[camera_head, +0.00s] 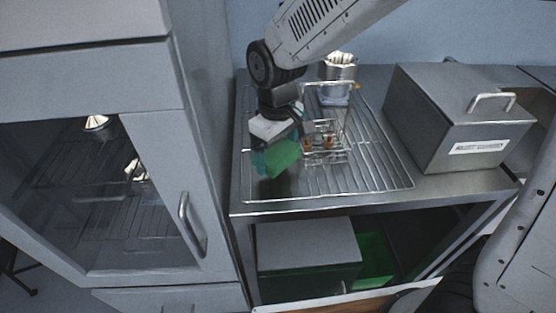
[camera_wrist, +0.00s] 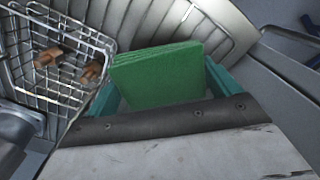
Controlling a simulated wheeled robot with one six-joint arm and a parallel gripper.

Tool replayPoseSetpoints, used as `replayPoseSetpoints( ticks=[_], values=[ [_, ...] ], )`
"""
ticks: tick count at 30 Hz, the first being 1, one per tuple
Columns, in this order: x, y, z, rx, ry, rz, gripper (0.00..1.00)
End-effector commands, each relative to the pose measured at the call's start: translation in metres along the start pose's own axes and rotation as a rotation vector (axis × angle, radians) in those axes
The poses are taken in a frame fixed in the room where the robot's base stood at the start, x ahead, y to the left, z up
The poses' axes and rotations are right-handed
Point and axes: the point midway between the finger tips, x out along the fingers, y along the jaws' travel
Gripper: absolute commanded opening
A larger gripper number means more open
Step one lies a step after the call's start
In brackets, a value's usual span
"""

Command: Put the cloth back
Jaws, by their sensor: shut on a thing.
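The cloth is a folded green square (camera_head: 283,156). It also shows in the wrist view (camera_wrist: 158,75), upright between the teal fingers. My gripper (camera_head: 274,160) is shut on the cloth and holds it over the left part of the wire rack (camera_head: 372,172) on the steel table. The lower edge of the cloth is hidden by the gripper body in the wrist view. I cannot tell the exact gap between the cloth and the rack.
A wire basket (camera_head: 349,116) with orange-brown parts stands just right of my gripper. A metal cup with white items (camera_head: 340,66) stands behind it. A steel box (camera_head: 450,120) is at right. A glass-door cabinet (camera_head: 95,200) is at left. A green bin (camera_head: 374,262) sits below.

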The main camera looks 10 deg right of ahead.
Motion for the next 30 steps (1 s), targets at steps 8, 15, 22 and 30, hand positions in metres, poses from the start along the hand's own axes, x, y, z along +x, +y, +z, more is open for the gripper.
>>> replayPoseSetpoints(
  ticks=[8,15,22,30],
  values=[
    [0.034,0.001,0.001,0.003,-0.003,-0.001,0.67],
    [0.034,0.002,0.001,0.004,-0.001,0.0,0.67],
    [0.036,0.002,0.001,0.004,-0.001,0.0,1.0],
    [0.028,0.002,0.001,0.004,0.001,0.0,1.0]
  ],
)
